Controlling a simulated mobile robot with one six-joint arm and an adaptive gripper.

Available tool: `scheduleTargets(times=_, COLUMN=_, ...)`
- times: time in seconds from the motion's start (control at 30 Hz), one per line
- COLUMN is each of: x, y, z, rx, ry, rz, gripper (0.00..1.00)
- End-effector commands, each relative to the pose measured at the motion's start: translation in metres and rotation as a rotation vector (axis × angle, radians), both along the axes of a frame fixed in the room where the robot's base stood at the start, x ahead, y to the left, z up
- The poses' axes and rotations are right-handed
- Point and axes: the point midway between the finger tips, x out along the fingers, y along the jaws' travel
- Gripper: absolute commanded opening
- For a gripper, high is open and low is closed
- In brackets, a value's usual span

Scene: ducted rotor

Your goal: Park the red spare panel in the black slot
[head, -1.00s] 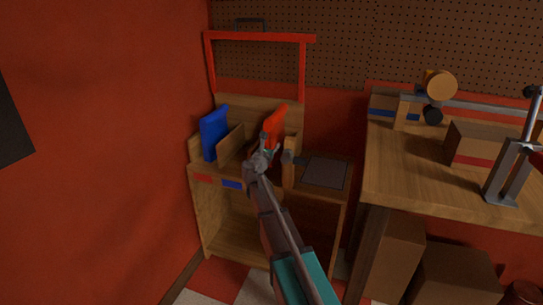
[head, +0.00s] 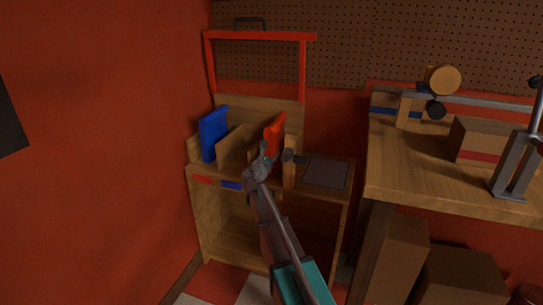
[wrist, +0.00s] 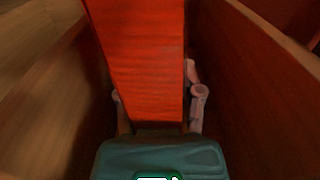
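The red spare panel (head: 274,130) stands upright and slightly tilted between wooden dividers of the rack in the head view. In the wrist view the red panel (wrist: 143,55) fills the middle, with a wooden wall on each side and dark gaps between. My gripper (head: 262,164) is at the panel's lower near edge in the head view. In the wrist view my gripper (wrist: 158,98) has one finger on each side of the panel and looks shut on it. I cannot make out a black slot marking; the panel's lower end is hidden.
A blue panel (head: 213,135) stands at the left of the rack, beside a wooden divider (head: 230,145). Red (head: 202,180) and blue (head: 231,185) labels mark the front edge. A dark plate (head: 326,171) lies at right. A workbench (head: 440,180) stands further right.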

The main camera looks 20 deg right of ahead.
Motion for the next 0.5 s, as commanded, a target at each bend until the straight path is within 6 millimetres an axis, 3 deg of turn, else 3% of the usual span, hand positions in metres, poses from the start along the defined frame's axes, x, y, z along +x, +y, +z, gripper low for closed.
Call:
scheduleTargets(times=0.03, x=0.0000, y=0.0000, z=0.0002, rx=0.000, ry=0.000, rz=0.000, gripper=0.61)
scheduleTargets(times=0.17, x=-0.0001, y=-0.0001, z=0.0003, rx=0.000, ry=0.000, rz=0.000, gripper=0.82)
scheduleTargets(times=0.5, x=-0.0001, y=-0.0001, z=0.0004, rx=0.000, ry=0.000, rz=0.000, gripper=0.82)
